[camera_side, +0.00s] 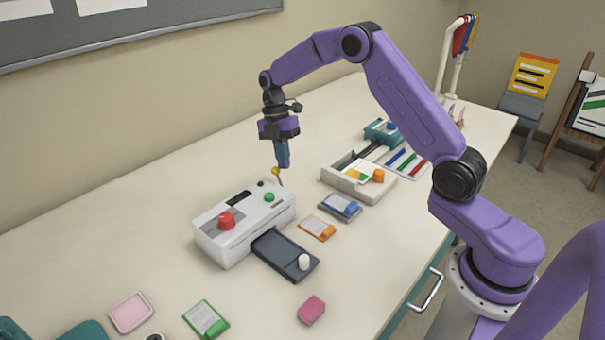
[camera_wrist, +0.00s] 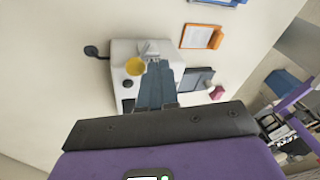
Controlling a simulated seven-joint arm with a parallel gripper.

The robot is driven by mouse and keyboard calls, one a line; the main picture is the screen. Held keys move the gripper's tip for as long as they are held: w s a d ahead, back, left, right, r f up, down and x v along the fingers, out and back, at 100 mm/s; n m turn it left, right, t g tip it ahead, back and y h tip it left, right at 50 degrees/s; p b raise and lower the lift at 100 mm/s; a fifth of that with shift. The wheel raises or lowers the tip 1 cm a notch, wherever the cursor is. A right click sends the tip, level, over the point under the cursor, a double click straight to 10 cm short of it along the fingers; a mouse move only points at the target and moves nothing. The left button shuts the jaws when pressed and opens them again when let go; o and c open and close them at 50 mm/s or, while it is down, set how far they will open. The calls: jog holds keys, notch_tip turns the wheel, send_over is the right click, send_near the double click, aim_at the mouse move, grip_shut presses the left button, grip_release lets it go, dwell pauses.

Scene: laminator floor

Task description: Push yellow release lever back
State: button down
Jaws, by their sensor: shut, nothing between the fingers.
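The laminator (camera_side: 245,222) is a white box with a red knob (camera_side: 226,221) and a green button (camera_side: 269,197) on top. The yellow release lever (camera_side: 275,171) is a round yellow knob on a thin stem at its back right end. The yellow knob also shows in the wrist view (camera_wrist: 134,66), just left of my fingers. My gripper (camera_side: 283,166) points down with its blue fingers shut and empty, right beside the lever knob. In the wrist view my fingers (camera_wrist: 153,66) hang over the laminator. I cannot tell whether they touch the lever.
A dark tray (camera_side: 283,257) with a white knob juts from the laminator's front. An orange card (camera_side: 318,229), a blue-clipped card (camera_side: 340,207) and a pink block (camera_side: 311,310) lie nearby. A white bin (camera_side: 350,188) stands to the right. The table behind the laminator is clear.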

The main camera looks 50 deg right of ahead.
jog(key=shift+r, duration=0.2)
jog(key=shift+r, duration=0.6)
jog(key=s+d+v, duration=0.1)
jog(key=v, duration=1.1)
dwell(0.3)
jog(key=shift+s, duration=0.1)
dwell(0.4)
